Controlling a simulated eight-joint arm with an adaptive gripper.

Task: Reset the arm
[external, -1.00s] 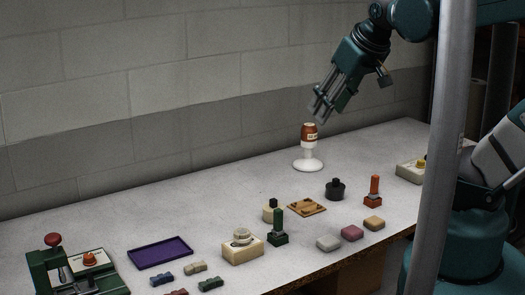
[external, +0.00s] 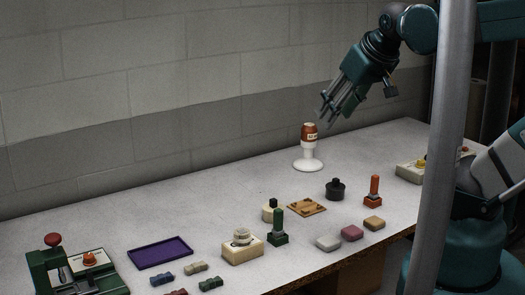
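My gripper (external: 327,108) hangs in the air above the back right of the table, tilted down to the left. Its fingers look spread apart with nothing between them. Below and slightly left of it, a red-brown object with a pale label (external: 309,133) stands upright on a white pedestal stand (external: 308,164). The gripper is apart from both.
A green press (external: 52,268) stands at front left beside a purple tray (external: 160,252). Blocks, stamps and a black round piece (external: 335,190) lie across the table's middle and right. A grey post (external: 446,150) stands in the foreground. The table's back left is clear.

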